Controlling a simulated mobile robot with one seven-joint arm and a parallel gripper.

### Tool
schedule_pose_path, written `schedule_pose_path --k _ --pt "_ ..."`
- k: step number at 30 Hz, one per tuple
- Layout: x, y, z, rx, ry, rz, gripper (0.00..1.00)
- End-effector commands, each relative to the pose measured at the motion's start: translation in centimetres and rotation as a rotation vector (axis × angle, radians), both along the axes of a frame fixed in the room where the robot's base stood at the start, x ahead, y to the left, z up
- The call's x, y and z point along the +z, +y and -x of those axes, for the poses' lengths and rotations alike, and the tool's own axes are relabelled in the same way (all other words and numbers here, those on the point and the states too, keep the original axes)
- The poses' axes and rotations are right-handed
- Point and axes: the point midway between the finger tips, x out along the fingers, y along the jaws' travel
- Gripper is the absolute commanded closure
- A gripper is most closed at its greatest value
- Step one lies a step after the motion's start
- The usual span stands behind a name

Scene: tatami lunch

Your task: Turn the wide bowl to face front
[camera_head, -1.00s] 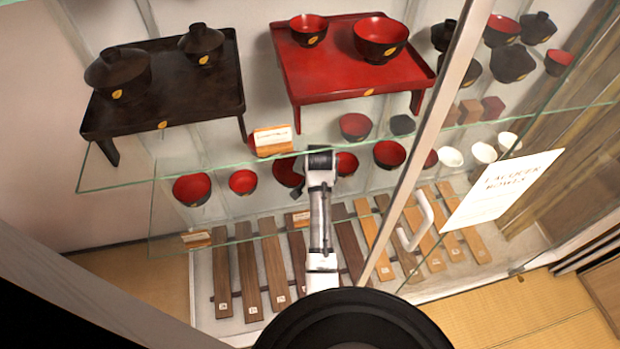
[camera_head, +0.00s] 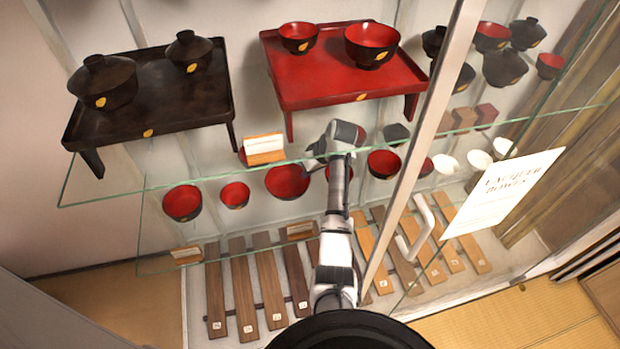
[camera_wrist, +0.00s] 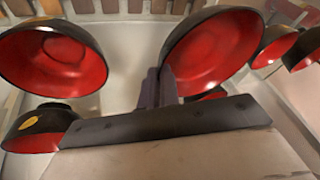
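I take the wide bowl to be the large bowl (camera_head: 288,182) with a red inside and dark outside on the middle glass shelf, its opening turned toward the head camera. In the wrist view it appears to be the large bowl (camera_wrist: 215,52) right of the fingers. No gold mark shows on its visible side. My gripper (camera_head: 316,152) is at its upper right in the head view. In the wrist view the dark fingers (camera_wrist: 158,88) are close together, beside the bowl's rim; whether they touch it I cannot tell. Nothing shows clearly between them.
Another red-lined bowl (camera_wrist: 50,58) is close on the fingers' other side. Smaller bowls (camera_head: 235,195) stand left on the shelf. A sign (camera_head: 265,148) and a red tray table (camera_head: 345,88) with two bowls are above. A door frame (camera_head: 425,130) stands right of my arm.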

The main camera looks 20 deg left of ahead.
Motion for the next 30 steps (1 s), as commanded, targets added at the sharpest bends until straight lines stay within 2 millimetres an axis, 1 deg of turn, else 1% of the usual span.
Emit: schedule_pose_path --k 1,7,12,17,30 --pt "-0.3 0.1 -0.3 0.024 -0.003 -0.001 1.00" --pt "-0.3 0.5 -0.8 0.127 -0.002 -0.002 1.00" --pt "-0.3 1.5 -1.5 0.304 -0.002 0.001 1.00" --pt "-0.2 2.3 -1.9 0.432 -0.002 0.000 1.00" --pt "-0.2 4.2 -2.4 0.731 -0.003 0.001 1.00"
